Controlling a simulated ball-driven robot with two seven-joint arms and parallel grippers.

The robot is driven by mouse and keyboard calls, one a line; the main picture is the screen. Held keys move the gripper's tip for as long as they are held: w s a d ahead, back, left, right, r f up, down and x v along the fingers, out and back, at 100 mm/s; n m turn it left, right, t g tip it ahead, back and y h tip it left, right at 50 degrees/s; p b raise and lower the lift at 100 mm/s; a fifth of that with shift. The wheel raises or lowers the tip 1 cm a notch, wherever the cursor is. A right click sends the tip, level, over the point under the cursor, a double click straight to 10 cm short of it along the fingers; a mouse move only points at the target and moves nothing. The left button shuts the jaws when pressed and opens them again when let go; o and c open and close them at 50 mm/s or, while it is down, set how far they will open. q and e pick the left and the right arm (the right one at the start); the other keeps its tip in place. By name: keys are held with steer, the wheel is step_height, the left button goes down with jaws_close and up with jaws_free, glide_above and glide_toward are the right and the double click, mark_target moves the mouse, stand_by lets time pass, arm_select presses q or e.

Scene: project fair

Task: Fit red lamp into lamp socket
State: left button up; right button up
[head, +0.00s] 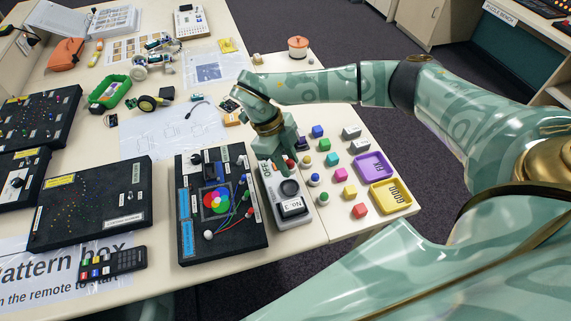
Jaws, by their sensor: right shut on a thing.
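My right gripper (285,164) is over the table, just above the back end of a grey switch box (271,193). It is shut on a small dark red piece (291,163), which looks like the red lamp; the fingers hide most of it. To the left lies a black board (187,250) with overlapping red, green and blue discs (216,199), coloured wires and a white ball. I cannot make out the lamp socket for certain; the gripper may cover part of that area. My left gripper is not in view.
Right of the switch box stand several coloured cubes and small balls, such as a red cube (360,210). A purple tray (385,169) and a yellow tray (407,191) are near the right edge. A remote (112,263) and more black boards (90,230) lie left.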

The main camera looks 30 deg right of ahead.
step_height(320, 180, down, 5)
steer(key=b, duration=0.4)
steer(key=shift+r, duration=0.15)
steer(key=shift+f+b, duration=0.5)
steer(key=shift+f, duration=0.45)
steer(key=shift+s+f, duration=0.1)
steer(key=shift+f, duration=0.65)
stand_by(0.3)
